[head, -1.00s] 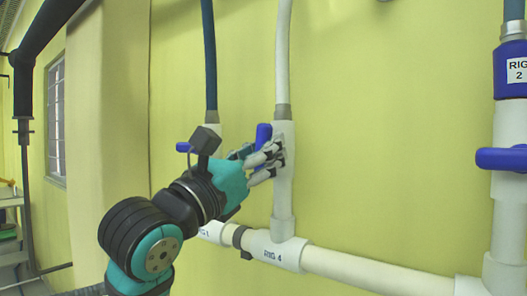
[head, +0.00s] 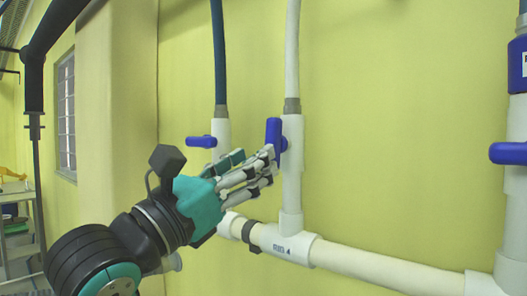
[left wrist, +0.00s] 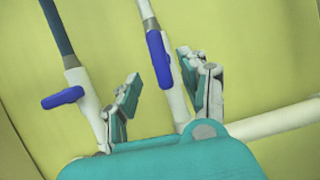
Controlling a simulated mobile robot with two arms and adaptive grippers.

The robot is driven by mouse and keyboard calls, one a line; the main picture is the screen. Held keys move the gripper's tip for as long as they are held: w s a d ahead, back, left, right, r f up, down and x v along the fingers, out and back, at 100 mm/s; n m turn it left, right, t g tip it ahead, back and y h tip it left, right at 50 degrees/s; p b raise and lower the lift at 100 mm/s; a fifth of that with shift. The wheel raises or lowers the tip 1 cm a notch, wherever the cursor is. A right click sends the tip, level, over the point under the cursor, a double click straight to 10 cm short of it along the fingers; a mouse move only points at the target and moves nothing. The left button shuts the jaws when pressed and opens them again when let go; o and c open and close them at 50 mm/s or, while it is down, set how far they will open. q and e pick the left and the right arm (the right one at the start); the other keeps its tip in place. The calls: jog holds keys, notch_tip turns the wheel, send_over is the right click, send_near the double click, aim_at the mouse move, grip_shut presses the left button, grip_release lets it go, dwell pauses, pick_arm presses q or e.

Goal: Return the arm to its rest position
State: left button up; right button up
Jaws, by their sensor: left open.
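My left gripper (head: 258,166) is open and empty. In the head view its fingers point right, just below and left of the blue valve handle on the RIG 4 pipe (head: 275,138), which stands upright. In the left wrist view the two fingers (left wrist: 165,95) are spread, with that handle (left wrist: 159,58) showing beyond and between them. I see a gap between handle and fingers in the wrist view; the head view does not settle contact. My right gripper is in no view.
A second blue handle (head: 201,142) lies sideways on the pipe to the left. A white horizontal pipe (head: 370,267) runs below. Another blue handle (head: 508,153) is at the right edge. The yellow wall (head: 400,120) is close behind; a shelf (head: 17,228) stands far left.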

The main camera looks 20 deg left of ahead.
pick_arm(q)
jog(key=shift+s+a+f, duration=0.15)
jog(key=shift+s+f, duration=0.1)
jog(key=shift+s, duration=0.25)
